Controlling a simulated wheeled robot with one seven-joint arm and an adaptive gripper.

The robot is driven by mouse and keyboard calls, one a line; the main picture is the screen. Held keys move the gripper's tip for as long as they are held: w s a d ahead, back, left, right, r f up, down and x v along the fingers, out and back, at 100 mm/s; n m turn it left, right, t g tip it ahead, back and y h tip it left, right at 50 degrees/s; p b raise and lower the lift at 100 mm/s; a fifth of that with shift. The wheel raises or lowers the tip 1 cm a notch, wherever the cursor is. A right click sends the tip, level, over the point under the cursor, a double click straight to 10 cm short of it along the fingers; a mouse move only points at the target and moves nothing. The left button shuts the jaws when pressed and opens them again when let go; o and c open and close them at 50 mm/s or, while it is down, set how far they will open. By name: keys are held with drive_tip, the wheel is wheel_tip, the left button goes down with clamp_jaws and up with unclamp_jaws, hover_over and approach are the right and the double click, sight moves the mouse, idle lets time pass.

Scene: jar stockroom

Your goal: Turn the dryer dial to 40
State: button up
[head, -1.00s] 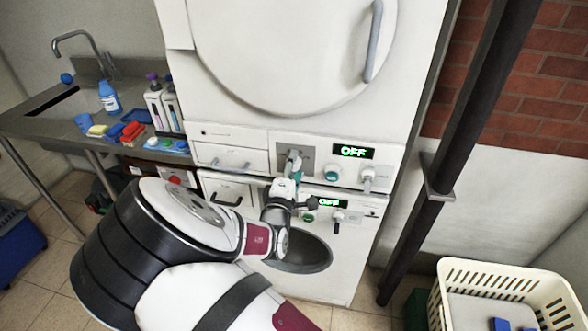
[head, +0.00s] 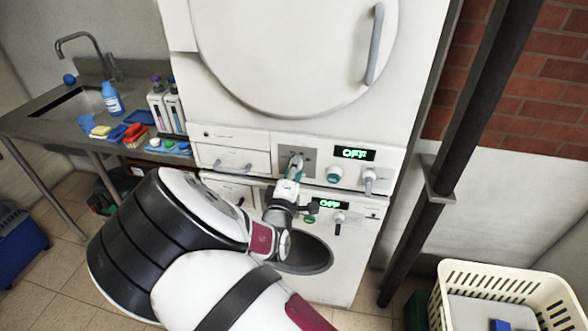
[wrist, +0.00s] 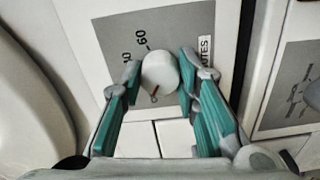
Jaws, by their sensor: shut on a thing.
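The dryer dial (wrist: 160,74) is a round white knob with a reddish pointer line. It sits on a grey plate (wrist: 181,29) printed with "60", another number that is partly hidden, and part of a word ending in "TES". My gripper (wrist: 161,68) has its teal-padded fingers on either side of the knob, shut on it. The pointer slants toward the lower left in the wrist view. In the head view my gripper (head: 294,167) is at the grey plate (head: 309,152) on the upper machine's panel, and it mostly hides the dial.
The upper machine's display (head: 354,153) and the lower one's (head: 330,203) read OFF. A green-white knob (head: 334,175) and a lever (head: 369,180) are right of the plate. A laundry basket (head: 455,300) stands at lower right, beyond a dark pipe (head: 436,190). A sink counter (head: 60,127) is left.

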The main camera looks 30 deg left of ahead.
drive_tip(key=shift+m+p, duration=0.7)
drive_tip(key=shift+m, duration=7.5)
drive_tip(key=o, duration=1.2)
drive_tip(key=shift+c, duration=0.2)
drive_tip(key=v, duration=1.2)
